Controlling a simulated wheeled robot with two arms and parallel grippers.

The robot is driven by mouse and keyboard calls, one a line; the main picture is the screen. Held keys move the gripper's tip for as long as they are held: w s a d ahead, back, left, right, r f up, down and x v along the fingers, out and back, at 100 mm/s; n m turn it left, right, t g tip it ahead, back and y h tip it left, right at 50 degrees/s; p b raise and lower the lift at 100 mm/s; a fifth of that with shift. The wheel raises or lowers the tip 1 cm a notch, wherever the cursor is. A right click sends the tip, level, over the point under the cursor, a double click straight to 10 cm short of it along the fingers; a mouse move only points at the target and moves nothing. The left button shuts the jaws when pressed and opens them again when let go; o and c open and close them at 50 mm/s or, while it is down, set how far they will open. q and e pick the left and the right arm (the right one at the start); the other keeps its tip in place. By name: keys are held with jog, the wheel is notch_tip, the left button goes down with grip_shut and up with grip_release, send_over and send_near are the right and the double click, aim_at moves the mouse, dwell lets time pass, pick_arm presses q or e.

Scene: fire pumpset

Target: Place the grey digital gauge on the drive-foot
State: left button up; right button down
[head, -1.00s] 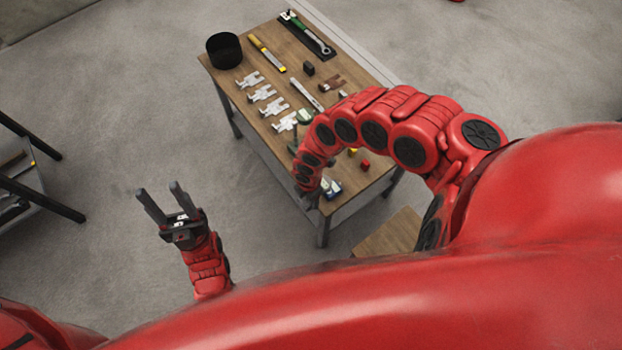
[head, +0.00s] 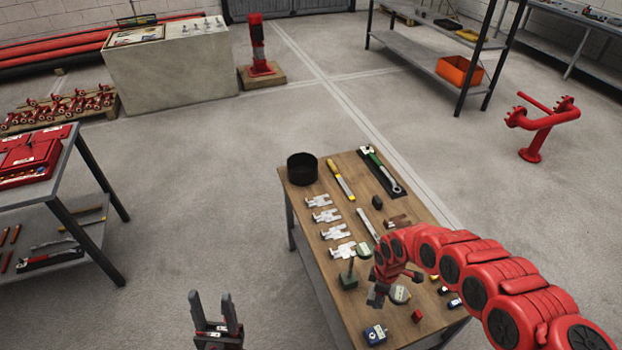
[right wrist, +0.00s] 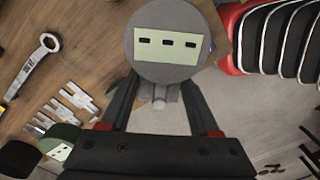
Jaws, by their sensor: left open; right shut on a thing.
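The grey digital gauge (right wrist: 167,72) has a round face with a pale display and three dark marks. It fills the top middle of the right wrist view. My right gripper (right wrist: 158,105) is shut on its short stem. In the head view the gauge (head: 400,295) shows as a small round disc beside my right gripper (head: 378,292), over the near part of the wooden table. My left gripper (head: 216,308) is open and empty, left of the table. I cannot tell which thing is the drive-foot.
The wooden table (head: 316,252) holds a black bowl (head: 302,169), several metal brackets (head: 326,215), a wrench (head: 368,225) and a blue device (head: 375,334). A stone block (head: 170,75) and a red pump (head: 259,45) stand far back. Open floor lies between.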

jog(key=w+d+r+m+b, duration=0.2)
jog(key=w+r+m+b, duration=0.2)
jog(key=w+r+m, duration=0.75)
jog(key=a+r+m+b, duration=0.1)
jog(key=a+r, duration=0.1)
jog(key=r, duration=0.6)
jog(key=a+r+m+b, duration=0.1)
jog(key=a+r, duration=0.2)
jog(key=r, duration=0.5)
jog(key=shift+w+b, duration=0.3)
jog(key=shift+w, duration=0.1)
